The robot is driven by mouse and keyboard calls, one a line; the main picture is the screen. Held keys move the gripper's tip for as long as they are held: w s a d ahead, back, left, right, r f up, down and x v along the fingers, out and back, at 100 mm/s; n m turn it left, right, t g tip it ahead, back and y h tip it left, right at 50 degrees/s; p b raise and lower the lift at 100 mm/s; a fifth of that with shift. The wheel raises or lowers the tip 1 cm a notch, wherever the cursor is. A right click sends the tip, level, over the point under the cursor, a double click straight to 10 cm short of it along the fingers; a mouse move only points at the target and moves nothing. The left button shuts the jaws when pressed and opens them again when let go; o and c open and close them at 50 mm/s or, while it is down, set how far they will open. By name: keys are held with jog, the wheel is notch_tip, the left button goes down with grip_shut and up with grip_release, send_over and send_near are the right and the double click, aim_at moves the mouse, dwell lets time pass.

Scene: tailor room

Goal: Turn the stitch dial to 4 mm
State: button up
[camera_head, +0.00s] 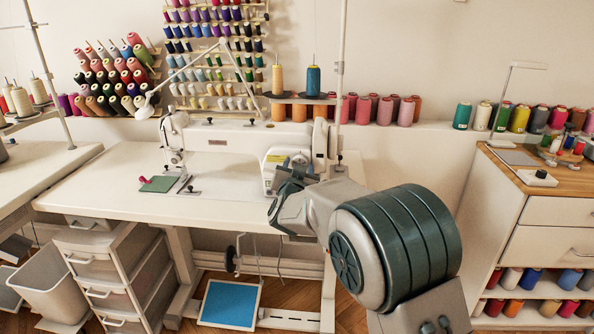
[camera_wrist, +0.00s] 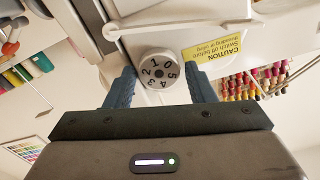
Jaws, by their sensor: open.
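The stitch dial (camera_wrist: 160,68) is a small round light knob with dark digits on its face, on the white sewing machine (camera_head: 222,137). In the wrist view it shows 1 and 0 near its top and 4 near its bottom; I cannot tell which digit is at an index mark. My gripper (camera_wrist: 160,86) is open, with one blue finger on each side of the dial and visible gaps between. I cannot tell how far the fingertips are from the dial in depth.
A yellow caution label (camera_wrist: 216,47) and a pale curved lever (camera_wrist: 113,34) are close to the dial. The machine stands on a white table (camera_head: 115,190). A green cloth (camera_head: 158,184) lies left of the needle area. A wooden-topped cabinet (camera_head: 515,172) stands right.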

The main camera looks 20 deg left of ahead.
jog(key=v, duration=1.4)
jog(key=shift+p, duration=0.4)
jog(key=shift+a, duration=0.1)
